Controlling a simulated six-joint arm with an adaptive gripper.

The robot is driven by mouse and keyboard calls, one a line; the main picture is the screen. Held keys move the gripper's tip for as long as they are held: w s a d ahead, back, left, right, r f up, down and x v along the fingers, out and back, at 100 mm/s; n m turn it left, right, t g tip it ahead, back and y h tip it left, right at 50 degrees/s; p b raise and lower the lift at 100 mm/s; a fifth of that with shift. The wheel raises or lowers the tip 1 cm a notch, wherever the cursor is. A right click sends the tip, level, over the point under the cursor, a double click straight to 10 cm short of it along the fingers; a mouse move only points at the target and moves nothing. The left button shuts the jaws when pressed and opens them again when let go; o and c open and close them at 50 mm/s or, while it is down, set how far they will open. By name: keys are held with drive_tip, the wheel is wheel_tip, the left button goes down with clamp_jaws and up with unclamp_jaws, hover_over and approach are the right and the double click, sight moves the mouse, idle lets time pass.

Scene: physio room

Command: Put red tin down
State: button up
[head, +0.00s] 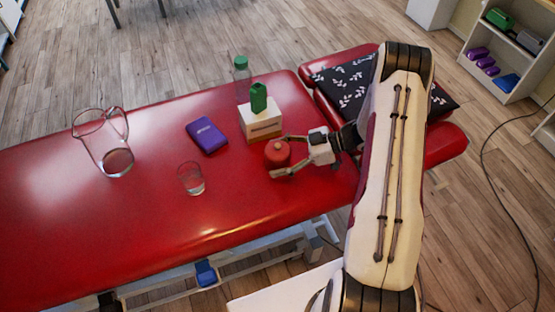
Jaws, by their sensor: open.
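The red tin (278,152) is a short round tin with a small knob on its lid. It appears to stand upright on the red treatment table (60,225), in front of a white box. My gripper (279,156) reaches in from the right, low over the table. Its fingers are open, one on the far side of the tin and one on the near side. I cannot tell whether either finger touches it.
Nearby are a clear bottle (242,78), a purple box (207,135), a drinking glass (191,180) and a glass pitcher (103,143). The table's front left is clear.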

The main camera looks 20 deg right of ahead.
idle(0.5)
drive_tip(key=c, duration=1.4)
drive_tip(key=shift+r, duration=0.2)
drive_tip(key=shift+r, duration=4.8)
